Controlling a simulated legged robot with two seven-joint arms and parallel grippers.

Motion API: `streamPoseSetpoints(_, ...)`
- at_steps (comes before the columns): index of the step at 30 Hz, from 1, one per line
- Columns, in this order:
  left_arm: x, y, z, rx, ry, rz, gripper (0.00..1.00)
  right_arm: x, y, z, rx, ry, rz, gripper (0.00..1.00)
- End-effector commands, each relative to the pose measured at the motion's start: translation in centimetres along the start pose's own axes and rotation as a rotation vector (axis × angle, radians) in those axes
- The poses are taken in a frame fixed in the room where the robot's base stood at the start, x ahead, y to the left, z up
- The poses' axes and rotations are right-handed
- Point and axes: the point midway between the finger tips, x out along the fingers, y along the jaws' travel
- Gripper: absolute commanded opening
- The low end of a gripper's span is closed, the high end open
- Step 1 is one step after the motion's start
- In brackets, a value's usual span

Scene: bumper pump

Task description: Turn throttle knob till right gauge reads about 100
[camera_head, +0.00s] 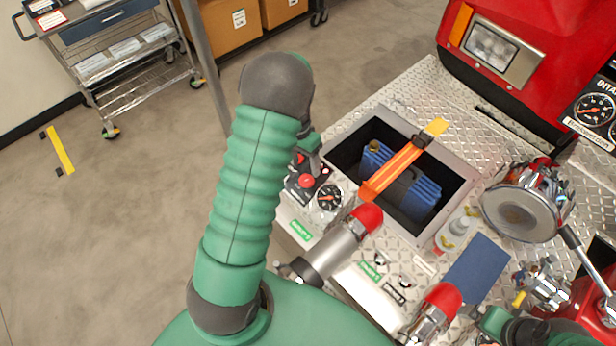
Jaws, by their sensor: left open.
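A small dark control panel (294,190) with a red knob (307,181) sits at the left edge of the bumper. The knob looks like the throttle knob. A round gauge (328,197) is just right of it; its reading is too small to tell. A larger gauge (595,110) marked intake is at the far right, needle too small to read. I cannot tell which is the right gauge. My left gripper (308,155) is open just above the knob, partly hidden by my wrist; contact cannot be told. My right gripper (492,320) shows only partly at the lower right.
An open bin (465,177) holds a blue case (415,197) under an orange strap (400,168). Red-capped fittings (367,216) stand near the gauge. Metal fittings and a round chrome cap (518,212) crowd the right.

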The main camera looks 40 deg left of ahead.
Motion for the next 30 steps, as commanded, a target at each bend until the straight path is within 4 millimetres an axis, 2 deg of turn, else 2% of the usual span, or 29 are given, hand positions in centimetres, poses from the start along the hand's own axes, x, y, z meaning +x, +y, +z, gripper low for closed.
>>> streamPoseSetpoints(3, 3.0, -0.1, 0.2, -0.003, -0.005, 0.001, 0.6, -0.5, 0.0, -0.1, -0.001, 0.0, 0.0, 0.95)
streamPoseSetpoints(9, 6.6, 0.3, 0.2, -0.001, 0.0, -0.004, 0.6, -0.8, 0.0, -0.2, -0.001, 0.001, 0.0, 0.95)
streamPoseSetpoints(13, 7.5, 0.3, 0.1, 0.0, 0.002, -0.006, 0.6, -0.8, 0.0, -0.2, -0.001, 0.001, 0.0, 0.95)
streamPoseSetpoints(20, 7.8, -0.2, 0.0, -0.001, 0.002, -0.001, 0.6, -0.8, 0.0, -0.2, 0.0, 0.0, 0.0, 0.95)
streamPoseSetpoints(30, 7.7, -0.3, 0.0, -0.002, 0.002, -0.003, 0.17, -0.8, 0.0, -0.2, -0.001, 0.0, 0.0, 0.95)
